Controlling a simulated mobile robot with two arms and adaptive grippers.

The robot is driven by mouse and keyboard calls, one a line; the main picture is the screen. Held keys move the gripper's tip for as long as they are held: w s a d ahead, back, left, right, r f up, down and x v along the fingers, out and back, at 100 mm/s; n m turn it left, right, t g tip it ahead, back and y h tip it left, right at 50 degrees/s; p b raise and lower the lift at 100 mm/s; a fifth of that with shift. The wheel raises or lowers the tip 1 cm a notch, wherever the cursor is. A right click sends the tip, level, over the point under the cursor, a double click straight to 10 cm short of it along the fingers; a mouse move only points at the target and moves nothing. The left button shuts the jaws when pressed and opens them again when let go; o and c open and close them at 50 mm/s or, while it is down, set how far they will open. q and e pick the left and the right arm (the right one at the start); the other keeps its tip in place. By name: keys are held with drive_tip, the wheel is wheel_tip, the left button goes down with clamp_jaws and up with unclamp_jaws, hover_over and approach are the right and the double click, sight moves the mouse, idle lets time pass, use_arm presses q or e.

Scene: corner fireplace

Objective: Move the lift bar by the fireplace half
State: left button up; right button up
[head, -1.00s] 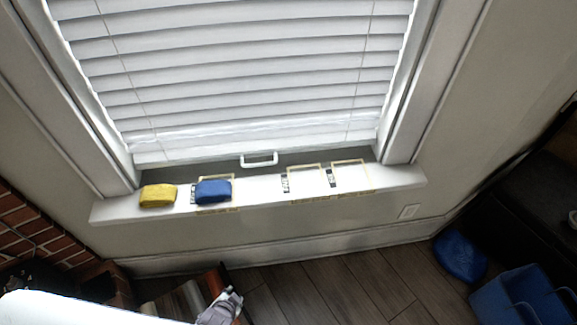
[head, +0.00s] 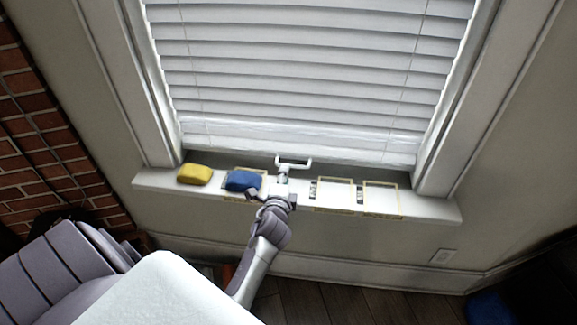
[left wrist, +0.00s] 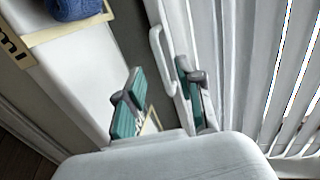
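The lift bar (head: 293,166) is a white U-shaped handle at the bottom of the white blind (head: 300,80), above the sill. It also shows in the left wrist view (left wrist: 158,52), standing out from the blind. My left gripper (head: 274,189) is over the sill, just below the handle in the head view. In the left wrist view its two teal-padded fingers (left wrist: 159,96) are apart with nothing between the pads. The handle lies just beyond the fingertips, nearer the right finger; I cannot tell if they touch. My right gripper is not in view.
Yellow-outlined labelled areas (head: 335,193) to the right are empty. A brick fireplace (head: 30,130) stands at the left.

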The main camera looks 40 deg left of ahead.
use_arm(q)
drive_tip(key=x, duration=0.6)
drive_tip(key=shift+w+a, duration=0.15)
drive_tip(key=shift+w, duration=0.05)
clamp_jaws()
